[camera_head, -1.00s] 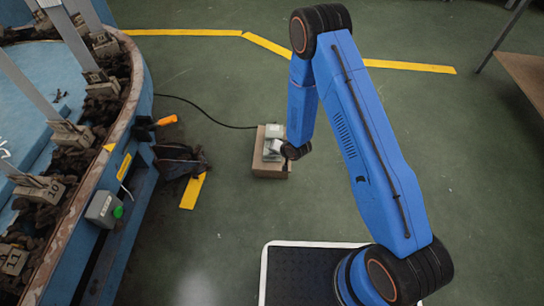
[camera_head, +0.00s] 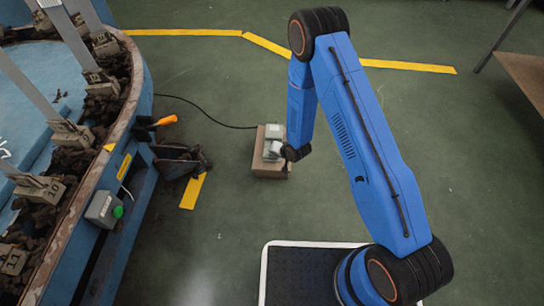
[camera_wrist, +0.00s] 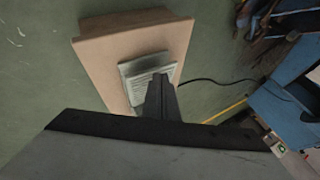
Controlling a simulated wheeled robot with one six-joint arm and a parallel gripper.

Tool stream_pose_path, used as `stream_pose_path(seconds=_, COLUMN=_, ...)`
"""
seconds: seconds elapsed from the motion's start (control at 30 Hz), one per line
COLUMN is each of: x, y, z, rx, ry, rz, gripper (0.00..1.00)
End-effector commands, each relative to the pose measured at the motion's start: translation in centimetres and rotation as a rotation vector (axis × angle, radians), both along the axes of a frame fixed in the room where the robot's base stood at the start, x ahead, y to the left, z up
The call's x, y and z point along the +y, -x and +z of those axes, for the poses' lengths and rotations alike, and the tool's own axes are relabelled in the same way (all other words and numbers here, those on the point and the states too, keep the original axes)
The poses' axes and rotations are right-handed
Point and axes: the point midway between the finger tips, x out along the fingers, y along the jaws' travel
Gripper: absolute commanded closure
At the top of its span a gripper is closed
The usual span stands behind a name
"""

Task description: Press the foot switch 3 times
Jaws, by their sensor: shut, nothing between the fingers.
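The foot switch (camera_head: 273,131) is a small pale grey-green pedal on a brown block on the floor, near the middle of the head view. Its ridged top (camera_wrist: 143,67) shows in the wrist view. My gripper (camera_wrist: 160,84) is shut and empty, with its dark fingertips over the pedal's near edge. I cannot tell whether the tips touch it. In the head view my wrist is at the block's right side and hides part of the pedal.
The brown block (camera_head: 268,170) stands on open green floor. A black cable runs from it to the left. A blue round machine (camera_head: 140,190) with a grey switch box (camera_head: 104,209) fills the left. A dark object (camera_head: 178,162) is beside the machine. A table corner (camera_head: 525,70) is at upper right.

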Motion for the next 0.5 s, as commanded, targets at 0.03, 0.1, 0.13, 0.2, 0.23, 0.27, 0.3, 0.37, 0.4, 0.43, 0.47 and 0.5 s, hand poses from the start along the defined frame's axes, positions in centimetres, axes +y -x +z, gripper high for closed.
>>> stream_pose_path(seconds=0.03, x=0.0, y=0.03, z=-0.08, rx=0.0, ry=0.0, rz=0.0, gripper=1.0)
stream_pose_path(seconds=0.1, x=0.0, y=0.05, z=-0.14, rx=0.0, ry=0.0, rz=0.0, gripper=1.0)
stream_pose_path(seconds=0.13, x=0.01, y=0.05, z=-0.16, rx=0.0, ry=0.0, rz=0.0, gripper=1.0)
stream_pose_path(seconds=0.2, x=0.0, y=0.05, z=-0.23, rx=0.0, ry=0.0, rz=0.0, gripper=1.0)
stream_pose_path(seconds=0.23, x=0.01, y=0.06, z=-0.26, rx=0.0, ry=0.0, rz=0.0, gripper=1.0)
stream_pose_path(seconds=0.27, x=0.0, y=0.06, z=-0.29, rx=0.0, ry=0.0, rz=0.0, gripper=1.0)
stream_pose_path(seconds=0.3, x=0.0, y=0.08, z=-0.32, rx=0.0, ry=0.0, rz=0.0, gripper=1.0)
stream_pose_path(seconds=0.37, x=0.0, y=0.09, z=-0.38, rx=0.0, ry=0.0, rz=0.0, gripper=1.0)
stream_pose_path(seconds=0.4, x=0.0, y=0.09, z=-0.42, rx=0.0, ry=0.0, rz=0.0, gripper=1.0)
stream_pose_path(seconds=0.43, x=0.01, y=0.1, z=-0.45, rx=0.0, ry=0.0, rz=0.0, gripper=1.0)
stream_pose_path(seconds=0.47, x=0.0, y=0.1, z=-0.48, rx=0.0, ry=0.0, rz=0.0, gripper=1.0)
stream_pose_path(seconds=0.5, x=0.0, y=0.11, z=-0.52, rx=0.0, ry=0.0, rz=0.0, gripper=1.0)
